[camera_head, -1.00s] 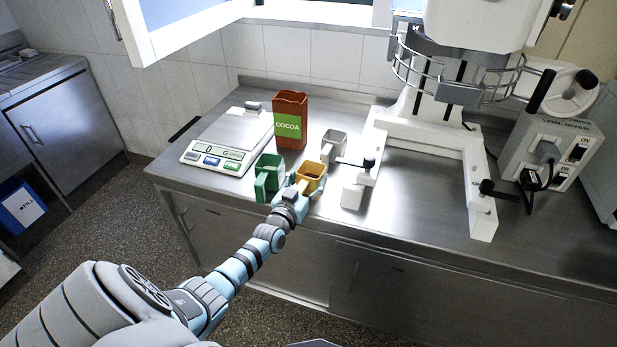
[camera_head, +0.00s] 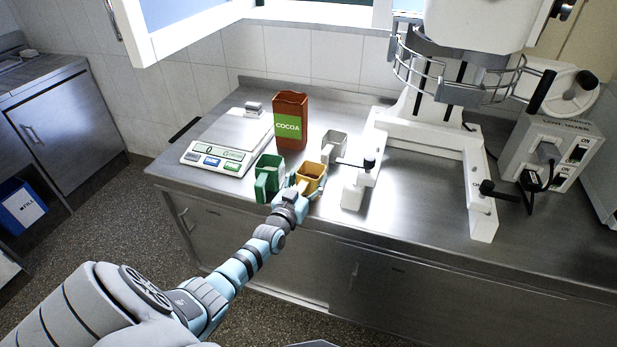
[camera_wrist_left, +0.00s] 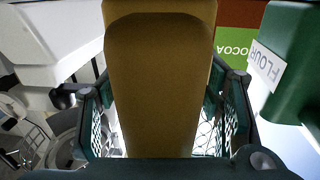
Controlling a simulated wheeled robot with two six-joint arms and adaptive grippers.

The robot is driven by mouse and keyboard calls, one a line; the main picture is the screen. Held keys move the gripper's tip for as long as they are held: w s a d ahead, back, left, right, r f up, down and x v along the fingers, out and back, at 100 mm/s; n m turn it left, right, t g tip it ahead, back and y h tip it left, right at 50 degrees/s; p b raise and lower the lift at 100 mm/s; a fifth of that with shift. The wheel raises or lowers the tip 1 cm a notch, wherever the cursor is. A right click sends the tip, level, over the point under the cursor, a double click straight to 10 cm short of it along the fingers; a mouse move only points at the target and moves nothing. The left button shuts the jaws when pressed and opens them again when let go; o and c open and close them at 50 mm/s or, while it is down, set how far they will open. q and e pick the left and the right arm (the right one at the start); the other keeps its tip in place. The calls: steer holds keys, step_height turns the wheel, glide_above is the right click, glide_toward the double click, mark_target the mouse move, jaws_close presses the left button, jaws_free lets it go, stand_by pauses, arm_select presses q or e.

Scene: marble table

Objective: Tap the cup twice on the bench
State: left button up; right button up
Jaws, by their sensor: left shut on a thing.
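A yellow cup (camera_head: 311,172) with dark brown contents stands at the front of the steel bench (camera_head: 419,205), between a green cup and a white mixer base. My left gripper (camera_head: 296,192) is shut on the yellow cup from the front. In the left wrist view the yellow cup (camera_wrist_left: 155,85) fills the middle between my left gripper's two fingers (camera_wrist_left: 165,115). I cannot tell whether the cup's bottom touches the bench. My right gripper is not in view.
A green cup (camera_head: 269,172), labelled FLOUR in the wrist view (camera_wrist_left: 288,65), stands close left. A grey-white cup (camera_head: 334,144) and brown COCOA box (camera_head: 290,108) stand behind. A scale (camera_head: 222,150) is at left, a mixer (camera_head: 418,132) at right.

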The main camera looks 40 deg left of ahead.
arm_select(q)
steer(key=o, duration=1.4)
steer(key=v, duration=1.2)
